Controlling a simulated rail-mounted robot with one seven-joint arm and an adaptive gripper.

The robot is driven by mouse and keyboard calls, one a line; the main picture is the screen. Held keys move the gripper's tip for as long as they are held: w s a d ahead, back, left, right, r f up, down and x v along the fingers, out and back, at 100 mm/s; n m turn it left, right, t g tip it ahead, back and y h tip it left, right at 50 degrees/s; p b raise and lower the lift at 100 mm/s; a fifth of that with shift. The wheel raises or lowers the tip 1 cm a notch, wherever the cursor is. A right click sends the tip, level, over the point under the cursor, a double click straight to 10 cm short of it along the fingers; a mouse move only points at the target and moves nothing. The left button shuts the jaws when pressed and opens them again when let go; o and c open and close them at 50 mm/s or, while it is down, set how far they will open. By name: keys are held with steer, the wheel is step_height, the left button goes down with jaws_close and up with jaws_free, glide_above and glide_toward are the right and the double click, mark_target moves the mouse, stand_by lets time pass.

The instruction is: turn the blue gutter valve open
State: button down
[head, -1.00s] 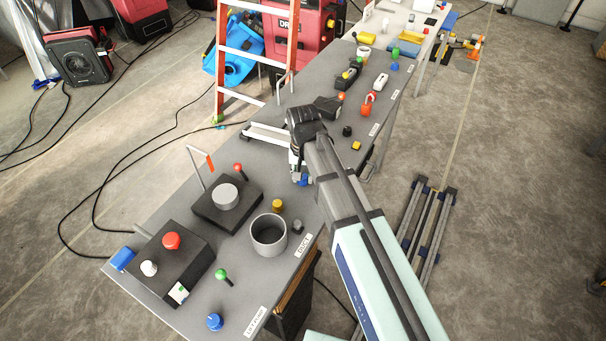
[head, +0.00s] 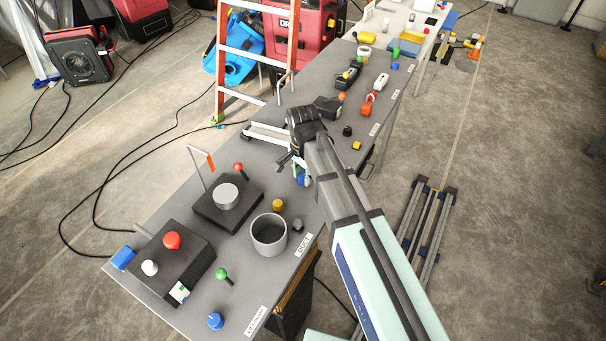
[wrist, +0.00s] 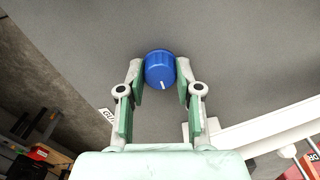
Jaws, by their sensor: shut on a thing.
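The blue gutter valve (wrist: 161,69) is a round ribbed knob with a white mark on its rim, seen between my fingertips in the wrist view. My gripper (wrist: 160,80) is shut on it, one finger on each side. The white mark points toward the palm side, near the bottom of the knob in that view. In the head view my gripper (head: 293,165) is low over the middle of the grey bench, with a bit of the blue valve (head: 302,181) showing below it; the rest is hidden by the gripper.
A white channel (head: 262,136) lies just behind my gripper. A yellow knob (head: 278,205), a grey open cylinder (head: 269,236) and a black box with a grey knob (head: 226,195) stand nearer. A ladder (head: 222,75) stands beyond the bench's left edge.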

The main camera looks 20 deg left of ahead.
mark_target(303, 176)
stand_by(0.4)
steer(key=c, duration=0.8)
jaws_free()
steer(key=shift+r, duration=0.1)
step_height(303, 176, up, 12)
steer(key=shift+f, duration=0.1)
